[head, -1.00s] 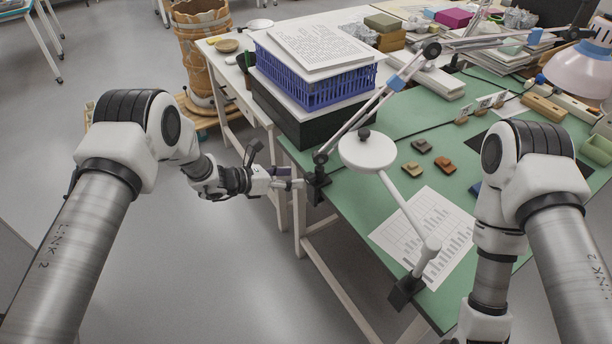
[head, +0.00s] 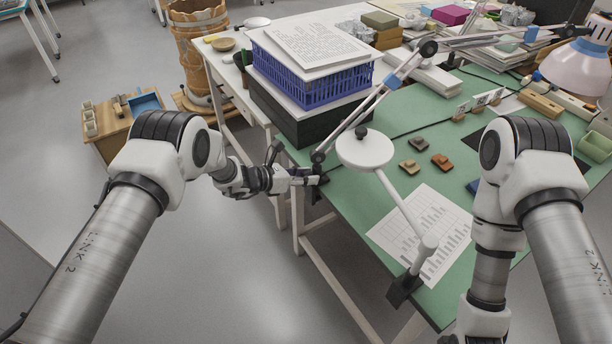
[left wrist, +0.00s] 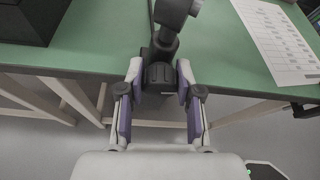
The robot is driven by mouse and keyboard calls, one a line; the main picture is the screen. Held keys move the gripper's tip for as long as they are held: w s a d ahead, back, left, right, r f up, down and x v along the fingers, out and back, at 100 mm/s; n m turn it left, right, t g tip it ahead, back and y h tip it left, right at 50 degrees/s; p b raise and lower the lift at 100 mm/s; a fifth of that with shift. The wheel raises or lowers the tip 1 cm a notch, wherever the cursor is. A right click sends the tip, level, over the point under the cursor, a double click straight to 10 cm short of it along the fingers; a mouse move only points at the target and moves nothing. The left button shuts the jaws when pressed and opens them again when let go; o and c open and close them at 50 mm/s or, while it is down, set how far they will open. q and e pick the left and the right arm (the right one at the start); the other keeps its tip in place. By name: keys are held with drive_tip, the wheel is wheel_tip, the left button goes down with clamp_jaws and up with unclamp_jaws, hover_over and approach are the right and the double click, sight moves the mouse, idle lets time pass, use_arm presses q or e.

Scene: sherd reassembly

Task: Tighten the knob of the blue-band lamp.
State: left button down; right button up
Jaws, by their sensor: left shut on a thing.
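The blue-band lamp (head: 395,83) is clamped to the left edge of the green table. Its jointed arm rises to the right and carries a pale shade (head: 580,70) at the far right. Its black clamp (head: 318,165) is at the table edge. My left gripper (head: 312,180) is at this clamp. In the left wrist view, my left gripper (left wrist: 160,80) is shut on the dark ribbed knob (left wrist: 159,73) below the lamp's post, with one finger on each side. My right gripper is outside the view.
A second, white lamp (head: 365,148) is clamped at the table's front edge, right of my left gripper. A black box (head: 290,115) with a blue basket (head: 310,85) stands behind. A printed sheet (head: 425,225) and several small sherds lie on the table.

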use_arm(q)
drive_tip(key=shift+m+t+y+b, duration=0.4)
drive_tip(key=shift+m+t, duration=0.1)
drive_tip(key=shift+m, duration=0.3)
drive_tip(key=c, duration=0.8)
unclamp_jaws()
drive_tip(key=shift+o, duration=0.2)
drive_tip(key=v, duration=1.2)
